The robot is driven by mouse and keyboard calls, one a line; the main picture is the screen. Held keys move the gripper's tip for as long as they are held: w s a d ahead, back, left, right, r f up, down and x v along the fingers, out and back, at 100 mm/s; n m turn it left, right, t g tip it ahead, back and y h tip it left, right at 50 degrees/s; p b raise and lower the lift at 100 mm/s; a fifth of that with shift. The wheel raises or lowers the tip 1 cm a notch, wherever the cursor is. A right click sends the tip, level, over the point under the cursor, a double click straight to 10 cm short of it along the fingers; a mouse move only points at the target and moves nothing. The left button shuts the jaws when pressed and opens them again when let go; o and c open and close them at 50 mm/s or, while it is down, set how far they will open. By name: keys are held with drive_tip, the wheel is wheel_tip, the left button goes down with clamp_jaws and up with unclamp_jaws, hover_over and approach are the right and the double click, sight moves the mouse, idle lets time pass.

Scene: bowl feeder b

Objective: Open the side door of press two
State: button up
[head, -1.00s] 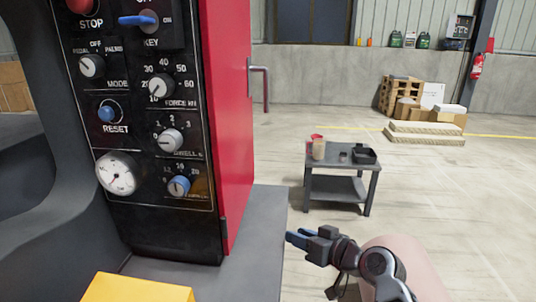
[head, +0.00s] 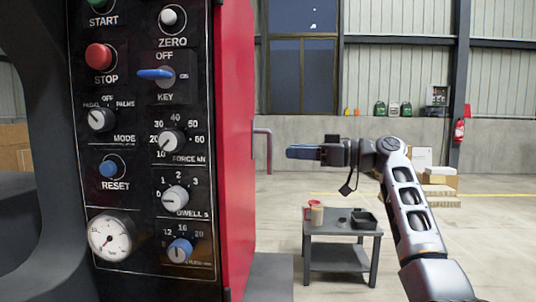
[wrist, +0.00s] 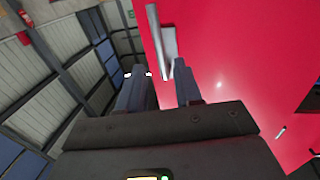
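The press's black control panel (head: 140,150) fills the left of the head view. Its red side door (head: 236,150) is seen nearly edge-on and looks shut. The door's grey bar handle (head: 264,151) sticks out to the right. My gripper (head: 292,152) is level with the handle and a little to its right in the head view. In the wrist view, the red door (wrist: 235,60) fills the right and the handle (wrist: 157,42) lies ahead of my gripper (wrist: 159,70). The two fingers are apart with nothing between them. I cannot tell how far they are from the handle.
Boxes (head: 440,175) lie by the back wall. The floor between is clear.

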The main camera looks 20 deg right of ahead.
sight(270, 150)
drive_tip(key=x, duration=0.7)
drive_tip(key=shift+w+a+p, duration=0.2)
drive_tip(key=shift+p, duration=0.15)
drive_tip(key=shift+c, duration=0.2)
clamp_jaws()
